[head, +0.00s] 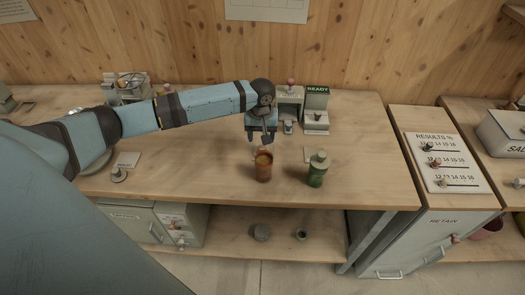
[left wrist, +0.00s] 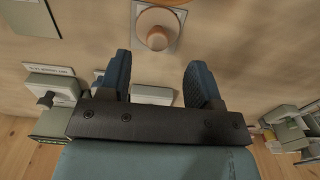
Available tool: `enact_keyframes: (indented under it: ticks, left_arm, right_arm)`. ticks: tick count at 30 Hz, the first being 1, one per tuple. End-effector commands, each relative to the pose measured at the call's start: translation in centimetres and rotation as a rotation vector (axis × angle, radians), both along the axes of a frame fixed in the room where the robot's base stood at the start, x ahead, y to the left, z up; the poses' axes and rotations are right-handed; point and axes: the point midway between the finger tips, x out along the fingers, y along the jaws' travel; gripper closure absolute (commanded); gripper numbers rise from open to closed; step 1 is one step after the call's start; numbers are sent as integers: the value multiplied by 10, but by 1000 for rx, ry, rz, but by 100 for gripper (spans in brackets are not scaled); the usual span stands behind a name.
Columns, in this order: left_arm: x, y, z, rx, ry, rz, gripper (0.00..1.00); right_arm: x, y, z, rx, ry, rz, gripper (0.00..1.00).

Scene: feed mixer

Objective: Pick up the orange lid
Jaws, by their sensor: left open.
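The orange lid (left wrist: 157,22) lies on a pale square plate (left wrist: 176,48) at the top of the left wrist view, a rounded knob on it. In the head view a small pinkish part of the lid (head: 262,149) shows just behind an orange-brown jar (head: 264,170), which hides much of it. My left gripper (head: 262,139) points down above the bench, behind the jar and close to the lid. Its two blue fingers (left wrist: 158,68) are apart with nothing between them; the lid is beyond their tips. My right gripper is not in view.
A green bottle (head: 317,170) stands right of the jar. A device with a READY sign (head: 316,108) stands behind, right of my gripper. The wooden bench (head: 220,180) is clear left of the jar. A results board (head: 445,162) is at the right.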

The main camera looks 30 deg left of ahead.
Motion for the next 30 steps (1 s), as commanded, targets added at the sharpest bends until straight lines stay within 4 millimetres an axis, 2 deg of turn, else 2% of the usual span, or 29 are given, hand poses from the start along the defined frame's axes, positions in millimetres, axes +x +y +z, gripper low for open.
enact_keyframes:
  ticks: [8,15,24,25,30]
  left_arm:
    - [1,-1,-22,1,1,0,42]
    - [1,-1,-57,1,1,0,42]
    - [1,-1,-65,0,-2,-1,42]
    - [1,-1,-65,0,-2,-1,44]
    - [1,-1,-65,0,-2,-1,83]
  right_arm:
    - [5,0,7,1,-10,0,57]
    - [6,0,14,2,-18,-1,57]
    - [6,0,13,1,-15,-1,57]
    - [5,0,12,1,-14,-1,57]
    - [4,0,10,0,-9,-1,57]
